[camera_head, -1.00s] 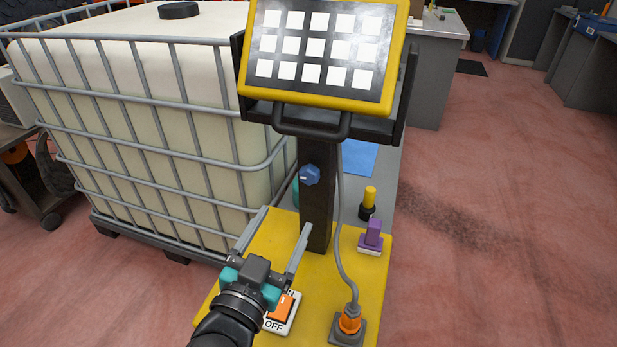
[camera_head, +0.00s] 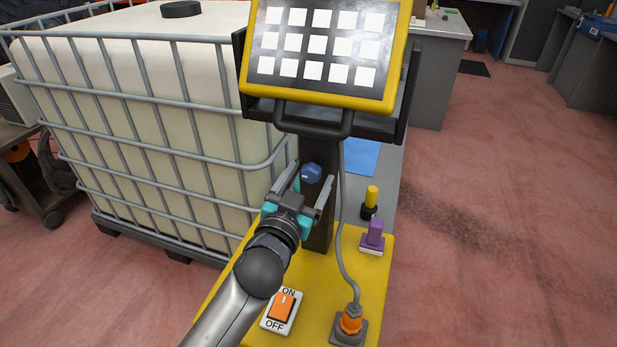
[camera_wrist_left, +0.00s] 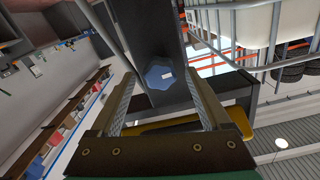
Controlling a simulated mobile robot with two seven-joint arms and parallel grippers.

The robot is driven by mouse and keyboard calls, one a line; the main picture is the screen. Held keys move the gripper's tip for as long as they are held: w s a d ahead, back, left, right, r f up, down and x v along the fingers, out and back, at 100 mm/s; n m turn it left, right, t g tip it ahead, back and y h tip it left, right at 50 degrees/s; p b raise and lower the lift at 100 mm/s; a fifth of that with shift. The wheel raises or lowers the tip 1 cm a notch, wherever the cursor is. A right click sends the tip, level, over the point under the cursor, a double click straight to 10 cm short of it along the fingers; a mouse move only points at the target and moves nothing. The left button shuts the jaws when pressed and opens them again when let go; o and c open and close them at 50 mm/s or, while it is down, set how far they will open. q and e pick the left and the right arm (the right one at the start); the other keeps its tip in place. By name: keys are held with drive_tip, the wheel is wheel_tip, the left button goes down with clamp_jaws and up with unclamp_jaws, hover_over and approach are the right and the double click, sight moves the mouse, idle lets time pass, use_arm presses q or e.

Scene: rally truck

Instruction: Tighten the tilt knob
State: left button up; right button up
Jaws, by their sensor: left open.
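The tilt knob (camera_head: 311,173) is a blue lobed knob with a small white mark, on the front of the dark post (camera_head: 317,233) under the tablet. My left gripper (camera_head: 312,181) is open just in front of the knob, with its fingers reaching up toward it. In the left wrist view the knob (camera_wrist_left: 160,73) lies between the two open fingers (camera_wrist_left: 160,95), near their tips. I cannot tell whether either finger touches it. My right gripper is not in view.
A yellow-framed tablet (camera_head: 318,50) sits above the knob, with a handle bar (camera_head: 312,130) below it. A grey cable (camera_head: 343,240) hangs beside the post. The yellow base carries an ON/OFF switch (camera_head: 281,308) and a purple-handled part (camera_head: 375,235). A caged tank (camera_head: 150,130) stands left.

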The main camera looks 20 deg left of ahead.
use_arm(q)
drive_tip(key=shift+w, duration=0.25)
drive_tip(key=shift+c, duration=0.3)
clamp_jaws()
idle(0.5)
